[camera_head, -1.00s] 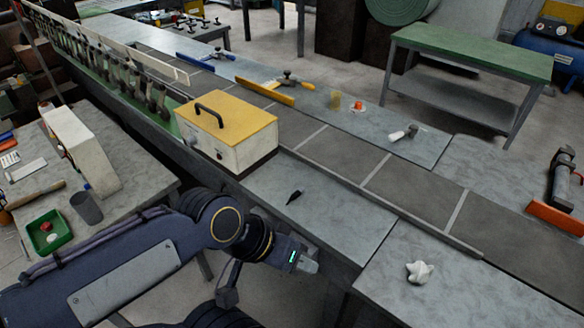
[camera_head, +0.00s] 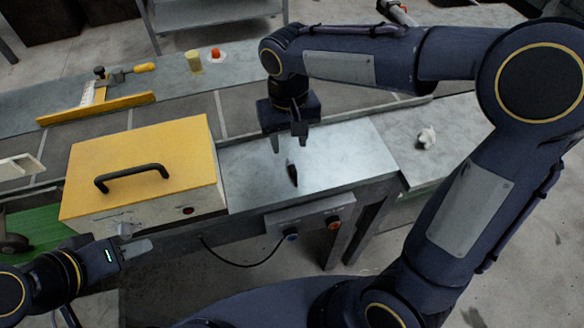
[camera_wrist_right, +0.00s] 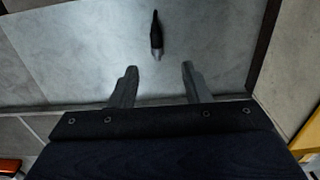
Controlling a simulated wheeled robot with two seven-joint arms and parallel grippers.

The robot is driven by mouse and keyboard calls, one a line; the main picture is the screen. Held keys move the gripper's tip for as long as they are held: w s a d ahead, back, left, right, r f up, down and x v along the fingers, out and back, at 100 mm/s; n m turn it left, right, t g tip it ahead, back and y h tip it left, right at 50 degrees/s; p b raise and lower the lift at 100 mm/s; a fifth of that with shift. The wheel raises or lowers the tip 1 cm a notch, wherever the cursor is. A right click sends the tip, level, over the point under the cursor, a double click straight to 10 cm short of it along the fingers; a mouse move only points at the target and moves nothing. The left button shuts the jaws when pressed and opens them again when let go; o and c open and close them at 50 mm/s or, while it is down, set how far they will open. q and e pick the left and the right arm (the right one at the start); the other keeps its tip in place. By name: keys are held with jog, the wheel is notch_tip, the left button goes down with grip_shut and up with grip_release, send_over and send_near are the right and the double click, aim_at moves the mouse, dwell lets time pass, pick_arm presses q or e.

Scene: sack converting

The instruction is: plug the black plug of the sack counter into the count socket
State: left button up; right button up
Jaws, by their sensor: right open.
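The black plug (camera_head: 291,173) lies on the grey metal table top, its tip towards the right gripper in the right wrist view (camera_wrist_right: 156,32). My right gripper (camera_head: 288,143) points down above the table just behind the plug. It is open and empty; in the right wrist view its fingers (camera_wrist_right: 158,68) are apart, with the plug beyond the gap. The yellow-lidded box (camera_head: 145,165), seemingly the sack counter, stands left of the plug. My left gripper (camera_head: 131,240) is in front of the box; its finger gap is unclear. I cannot tell which fitting is the count socket.
A panel (camera_head: 312,218) on the table's front carries a blue fitting (camera_head: 291,234) and an orange one (camera_head: 334,222); a black cable (camera_head: 240,264) hangs below. A dark red round fitting (camera_head: 188,210) is on the box front. A white crumpled lump (camera_head: 426,137) lies right.

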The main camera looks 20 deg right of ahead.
aim_at(291, 163)
jog(key=f, duration=0.2)
jog(key=f+p, duration=0.1)
jog(key=f, duration=0.4)
jog(key=shift+d+f, duration=0.25)
jog(key=shift+f, duration=0.05)
grip_shut()
jog(key=shift+w+r, duration=0.1)
jog(key=shift+r, duration=0.05)
jog(key=shift+r, duration=0.55)
jog(key=s+d+r+b, duration=0.2)
jog(key=s+d+r, duration=0.5)
jog(key=d+r, duration=0.4)
jog(key=shift+d+r, duration=0.35)
jog(key=shift+d, duration=0.3)
